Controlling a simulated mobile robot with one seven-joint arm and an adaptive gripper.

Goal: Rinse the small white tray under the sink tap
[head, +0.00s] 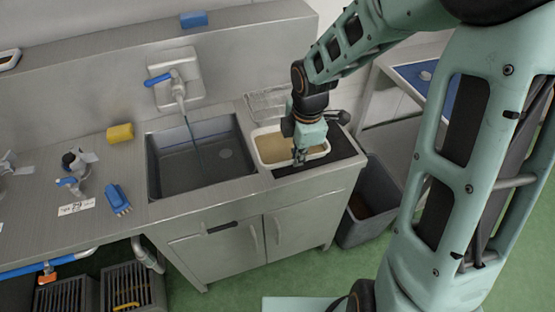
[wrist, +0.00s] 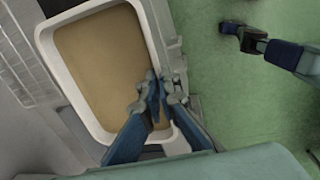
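The small white tray (head: 262,162) stands right of the sink basin, partly over a dark mat. Its inside is covered with something brown. It also fills the upper left of the wrist view (wrist: 48,48). My gripper (head: 300,153) reaches down at the tray's right side. In the wrist view its fingers (wrist: 162,92) lie one on each side of the right rim and close together, seemingly shut on it. The fingers partly hide the rim there. The tap (head: 178,88) with a blue lever is on the wall above the basin (head: 165,172). A thin line runs from its spout into the basin.
A wire rack (head: 265,100) stands behind the tray. A yellow sponge (head: 120,133), a blue brush (head: 117,199) and metal fittings (head: 75,165) lie left of the basin. A grey bin (head: 368,215) stands on the floor right of the counter.

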